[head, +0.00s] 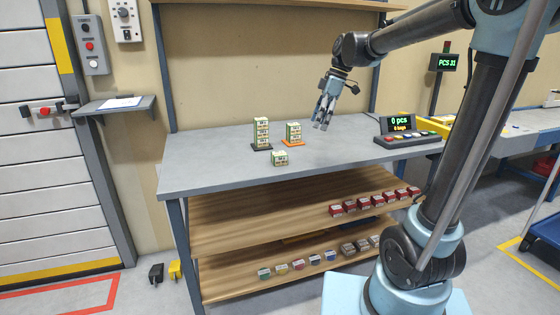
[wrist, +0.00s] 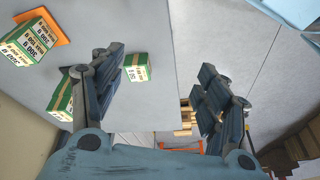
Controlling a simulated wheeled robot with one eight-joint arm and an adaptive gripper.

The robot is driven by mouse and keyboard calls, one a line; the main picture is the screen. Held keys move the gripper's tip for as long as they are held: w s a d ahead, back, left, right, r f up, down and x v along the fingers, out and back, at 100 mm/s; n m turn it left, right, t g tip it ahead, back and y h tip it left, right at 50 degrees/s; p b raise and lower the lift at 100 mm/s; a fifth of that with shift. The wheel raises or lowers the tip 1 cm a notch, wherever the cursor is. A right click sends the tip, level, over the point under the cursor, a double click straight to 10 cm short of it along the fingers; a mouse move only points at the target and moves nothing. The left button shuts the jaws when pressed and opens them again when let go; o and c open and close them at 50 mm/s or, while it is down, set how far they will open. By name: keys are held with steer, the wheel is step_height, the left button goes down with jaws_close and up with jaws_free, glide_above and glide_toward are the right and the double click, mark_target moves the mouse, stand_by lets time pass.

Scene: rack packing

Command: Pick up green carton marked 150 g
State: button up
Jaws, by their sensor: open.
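A single green-and-white carton (head: 280,158) sits on the grey table in front of two stacks. In the wrist view a small green-and-white carton (wrist: 137,67) shows just past the left finger; its label is too small to read surely. One stack of green cartons (head: 262,132) stands on a black base, another (head: 293,132) on an orange base. In the wrist view, larger-looking green cartons (wrist: 28,42) stand by the orange base (wrist: 45,20), and part of another hides behind the left finger. My gripper (head: 322,122) is open and empty above the table, right of the cartons.
A button console (head: 405,139) with a lit display stands at the table's right end. Red boxes (head: 375,201) line the shelf below, with several small cartons (head: 297,264) on the lowest shelf. The table (head: 215,160) is clear left of the stacks.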

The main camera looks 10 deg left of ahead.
steer(key=w+a+r+n+g, duration=0.1)
steer(key=w+a+n, duration=0.25)
steer(key=a, duration=0.45)
glide_toward(279, 153)
steer(key=shift+n, duration=0.25)
steer(key=x, duration=0.3)
steer(key=d+x, duration=0.1)
steer(key=x, duration=0.1)
steer(key=shift+s+f, duration=0.15)
steer(key=shift+f, duration=0.05)
steer(key=shift+a+x, duration=0.2)
steer(key=shift+x, duration=1.05)
steer(key=shift+a+x, duration=0.2)
steer(key=shift+x, duration=1.1)
steer(key=shift+r, duration=0.15)
steer(key=shift+c, duration=0.5)
steer(key=c, duration=1.1)
